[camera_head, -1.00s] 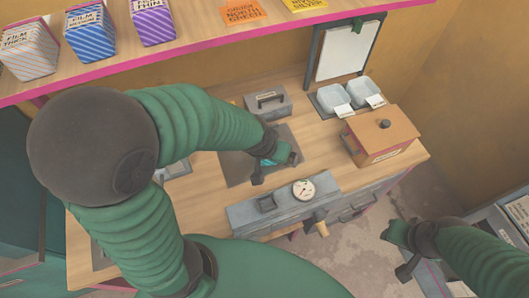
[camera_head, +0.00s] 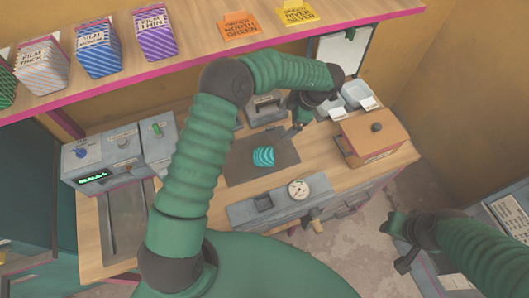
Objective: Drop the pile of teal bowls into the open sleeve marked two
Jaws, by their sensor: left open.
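A teal striped pile of bowls (camera_head: 263,157) lies on the dark mat (camera_head: 240,172) in the middle of the worktop; the separate bowls are hard to make out. My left gripper (camera_head: 299,122) is open and empty, behind and to the right of the pile, apart from it. My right gripper (camera_head: 400,245) hangs over the floor at the lower right, far from the pile; its fingers are too unclear to judge. I cannot make out any sleeve marked two.
A lidded brown box (camera_head: 372,138) and pale trays (camera_head: 357,95) are on the right. Grey machines (camera_head: 104,157) stand left. A shelf (camera_head: 200,62) overhangs the back.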

